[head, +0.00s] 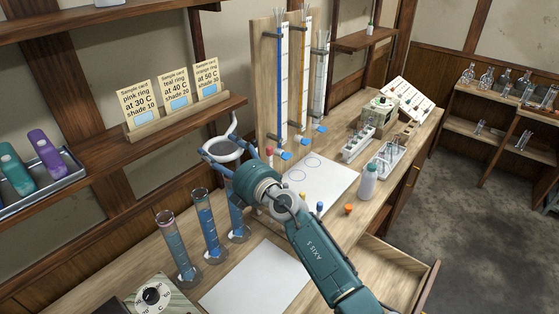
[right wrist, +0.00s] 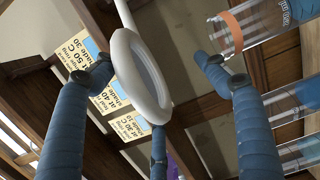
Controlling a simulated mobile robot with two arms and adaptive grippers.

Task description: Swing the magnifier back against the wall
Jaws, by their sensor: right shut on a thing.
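The magnifier (head: 216,157) is a white ring with a grey lens, at the left of my right arm in the head view. In the right wrist view its white ring (right wrist: 124,72) stands edge-on between my fingers, with a white stem going up. My right gripper (head: 224,139) is shut on the magnifier, its blue-grey fingers around the ring. They also show in the right wrist view (right wrist: 158,88). The magnifier's arm and wall mount are mostly hidden in the head view. My left gripper is not in view.
A wall shelf (head: 190,125) with sample cards (head: 172,90) is close behind the magnifier. Several tall glass cylinders (head: 209,228) stand below it on the bench. A wooden board (head: 265,85) with coloured columns rises to the right.

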